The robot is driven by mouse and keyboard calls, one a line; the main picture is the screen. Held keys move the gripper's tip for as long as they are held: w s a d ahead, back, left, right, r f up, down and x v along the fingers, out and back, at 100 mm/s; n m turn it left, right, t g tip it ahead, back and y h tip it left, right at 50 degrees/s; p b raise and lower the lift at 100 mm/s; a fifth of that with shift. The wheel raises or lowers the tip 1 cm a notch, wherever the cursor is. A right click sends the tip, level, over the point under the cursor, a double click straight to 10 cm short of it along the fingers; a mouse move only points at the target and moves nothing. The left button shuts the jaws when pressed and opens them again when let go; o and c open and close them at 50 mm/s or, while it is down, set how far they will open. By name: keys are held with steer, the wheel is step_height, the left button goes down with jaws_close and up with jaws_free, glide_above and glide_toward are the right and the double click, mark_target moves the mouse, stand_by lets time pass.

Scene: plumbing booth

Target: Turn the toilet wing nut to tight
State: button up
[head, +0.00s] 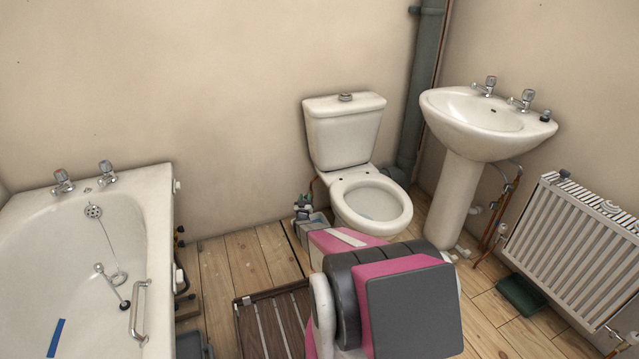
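The toilet (372,205) stands against the back wall, with its cistern (345,135) behind the open bowl. I cannot make out the wing nut; the underside of the cistern is too small and partly hidden. My pink and grey arm reaches from the front toward the left side of the toilet bowl. Small grey and dark parts (312,220) show at the far end of the arm, left of the bowl and below the cistern. My gripper's fingers cannot be made out there, nor whether they touch anything.
A bathtub (155,200) is at the left. A sink (485,125) on a pedestal stands right of the toilet, with pipes beside it. A radiator (575,250) is at the far right. A slatted dark wooden mat (272,325) lies on the plank floor (240,262).

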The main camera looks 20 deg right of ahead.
steer(key=w+d+r+m+g+h, duration=0.1)
steer(key=w+d+r+m+h, duration=0.1)
steer(key=d, duration=0.3)
steer(key=w+d+r+m+g+h, duration=0.1)
steer(key=w+d+r+m+h, duration=0.1)
steer(key=d+r+m+h, duration=0.1)
steer(key=shift+w+d+r+m+g+h, duration=0.15)
steer(key=shift+w+d+m+g+h, duration=0.25)
steer(key=shift+d, duration=0.65)
jaws_close()
